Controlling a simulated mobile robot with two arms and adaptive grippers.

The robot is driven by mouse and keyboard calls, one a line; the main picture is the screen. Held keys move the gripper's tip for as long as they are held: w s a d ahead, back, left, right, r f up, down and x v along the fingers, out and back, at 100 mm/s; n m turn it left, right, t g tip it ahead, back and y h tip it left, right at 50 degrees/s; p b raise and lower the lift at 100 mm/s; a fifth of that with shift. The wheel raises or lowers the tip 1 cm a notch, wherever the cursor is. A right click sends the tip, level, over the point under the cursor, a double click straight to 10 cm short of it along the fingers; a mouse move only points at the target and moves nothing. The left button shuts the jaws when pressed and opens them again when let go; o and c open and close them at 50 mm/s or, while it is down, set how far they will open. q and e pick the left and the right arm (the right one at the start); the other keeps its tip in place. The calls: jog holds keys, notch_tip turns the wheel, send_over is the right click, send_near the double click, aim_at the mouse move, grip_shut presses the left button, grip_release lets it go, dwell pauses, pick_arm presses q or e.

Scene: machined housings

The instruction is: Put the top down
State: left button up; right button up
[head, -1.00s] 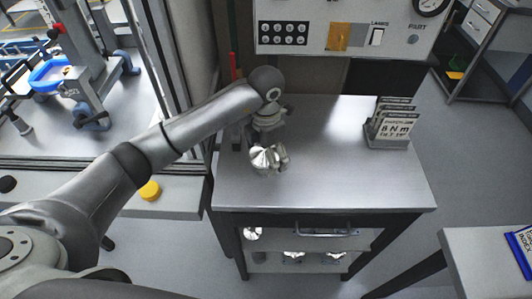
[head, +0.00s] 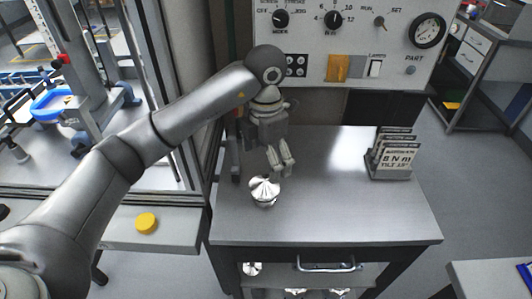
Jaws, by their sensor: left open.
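The top (head: 264,191) is a shiny silver, fluted metal piece. It rests on the grey tabletop (head: 330,205) of the workbench, left of the middle. My left gripper (head: 282,172) is open and empty, just behind and above the top, with a small gap between its fingers and the top. My right gripper is not in view.
A rack of dark cards (head: 390,158) stands at the right of the tabletop. A control panel (head: 355,45) with dials rises behind. More silver pieces (head: 252,268) sit on the shelf below. A yellow button (head: 146,223) is at left. The tabletop's middle is clear.

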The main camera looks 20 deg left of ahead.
pick_arm(q)
jog(key=shift+r, duration=1)
dwell(1.0)
dwell(0.8)
